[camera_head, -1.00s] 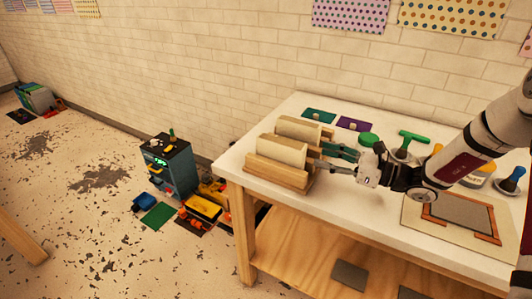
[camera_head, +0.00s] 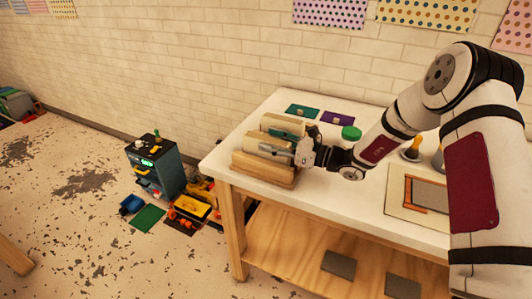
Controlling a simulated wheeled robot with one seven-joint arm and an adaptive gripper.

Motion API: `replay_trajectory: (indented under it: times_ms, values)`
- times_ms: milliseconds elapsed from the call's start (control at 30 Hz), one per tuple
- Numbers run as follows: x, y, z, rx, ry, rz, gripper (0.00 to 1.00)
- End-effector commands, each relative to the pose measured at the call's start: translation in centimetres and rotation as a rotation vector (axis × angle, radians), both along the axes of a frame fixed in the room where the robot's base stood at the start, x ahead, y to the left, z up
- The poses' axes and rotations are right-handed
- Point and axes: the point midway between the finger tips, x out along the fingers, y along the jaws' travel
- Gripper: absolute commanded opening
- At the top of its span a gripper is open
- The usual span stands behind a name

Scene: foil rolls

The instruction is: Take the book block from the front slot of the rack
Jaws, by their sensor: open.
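The wooden rack (camera_head: 264,170) stands at the left end of the white table. A cream book block (camera_head: 258,138) lies in its front slot, and another cream block (camera_head: 276,121) lies in the slot behind. My gripper (camera_head: 279,141) reaches in from the right over the rack, at the front block. Its fingers are open, one on the far side and one on the near side of that block. Whether they touch it cannot be told. The fingers and hand hide part of the front block.
Behind the rack lie a green mat (camera_head: 302,111) and a purple mat (camera_head: 338,118). A green round lid (camera_head: 351,133) and a framed board (camera_head: 420,195) are to the right. A small dark cabinet (camera_head: 155,165) stands on the floor left of the table.

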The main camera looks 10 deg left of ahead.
Motion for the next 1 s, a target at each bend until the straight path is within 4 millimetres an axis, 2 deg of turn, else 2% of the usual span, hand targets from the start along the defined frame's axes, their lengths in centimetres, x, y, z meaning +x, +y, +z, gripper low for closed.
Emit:
replay_trajectory:
  times_ms: [167,433,600,667,1000]
  values:
    - [0.6,1.7,0.0,-0.001,0.001,0.000,0.48]
    - [0.8,1.9,0.0,-0.001,0.000,-0.002,0.48]
    - [0.8,1.9,0.0,0.000,0.000,-0.002,0.10]
    - [0.8,1.9,0.0,0.000,0.000,-0.002,0.00]
    - [0.8,1.9,0.4,0.001,-0.003,-0.001,0.00]
